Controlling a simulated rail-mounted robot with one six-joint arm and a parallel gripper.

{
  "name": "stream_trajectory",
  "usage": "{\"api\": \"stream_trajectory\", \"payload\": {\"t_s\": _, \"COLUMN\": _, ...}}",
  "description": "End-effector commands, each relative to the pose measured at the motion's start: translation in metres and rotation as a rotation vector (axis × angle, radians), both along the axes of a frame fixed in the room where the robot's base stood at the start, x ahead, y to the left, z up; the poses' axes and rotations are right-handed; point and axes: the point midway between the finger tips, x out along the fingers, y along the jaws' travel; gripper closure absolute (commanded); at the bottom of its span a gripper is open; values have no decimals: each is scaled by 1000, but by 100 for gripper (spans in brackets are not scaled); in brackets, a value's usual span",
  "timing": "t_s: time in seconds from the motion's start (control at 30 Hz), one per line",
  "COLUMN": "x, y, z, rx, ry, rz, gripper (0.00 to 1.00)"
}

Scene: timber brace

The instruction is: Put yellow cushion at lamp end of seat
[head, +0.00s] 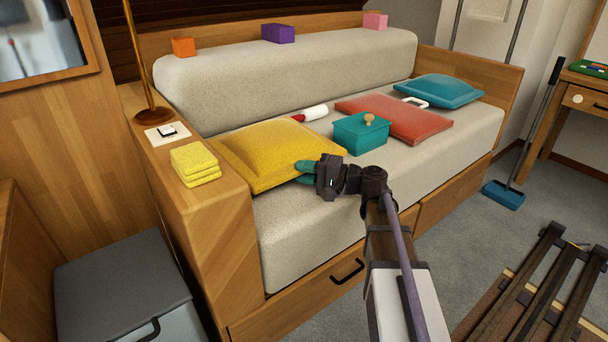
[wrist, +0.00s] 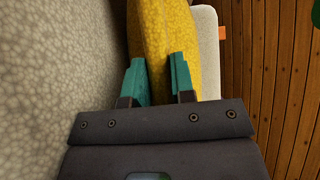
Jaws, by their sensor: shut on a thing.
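The yellow cushion (head: 275,152) lies at the left end of the seat (head: 325,205), beside the wooden armrest where the brass lamp pole (head: 140,60) stands. My gripper (head: 306,172) is at the cushion's right front corner, shut on its edge. In the wrist view the teal fingers (wrist: 160,80) are on either side of the yellow cushion (wrist: 165,35). The cushion's left edge is close to the armrest; whether it touches the armrest cannot be told.
A teal box (head: 360,135), a red cushion (head: 395,118), a blue cushion (head: 448,90) and a white-and-red roller (head: 312,113) are on the seat. Yellow folded cloths (head: 195,163) lie on the armrest (head: 215,210). Small blocks sit along the backrest top. A dark slatted rack (head: 540,295) stands at lower right.

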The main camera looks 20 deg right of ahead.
Motion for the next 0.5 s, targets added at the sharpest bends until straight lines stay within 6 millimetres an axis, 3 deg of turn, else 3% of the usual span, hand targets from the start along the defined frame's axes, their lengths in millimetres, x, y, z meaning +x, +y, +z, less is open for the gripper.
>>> {"api": "stream_trajectory", "payload": {"t_s": 0.03, "x": 0, "y": 0, "z": -3, "rx": 1, "ry": -1, "rz": 0, "gripper": 100}}
{"api": "stream_trajectory", "payload": {"t_s": 0.07, "x": 0, "y": 0, "z": -2, "rx": 0, "ry": 0, "rz": 0, "gripper": 75}}
{"api": "stream_trajectory", "payload": {"t_s": 0.1, "x": 0, "y": 0, "z": -2, "rx": 0, "ry": 0, "rz": 0, "gripper": 71}}
{"api": "stream_trajectory", "payload": {"t_s": 0.3, "x": 0, "y": 0, "z": -2, "rx": 0, "ry": 0, "rz": 0, "gripper": 52}}
{"api": "stream_trajectory", "payload": {"t_s": 0.5, "x": 0, "y": 0, "z": -2, "rx": 0, "ry": 0, "rz": 0, "gripper": 51}}
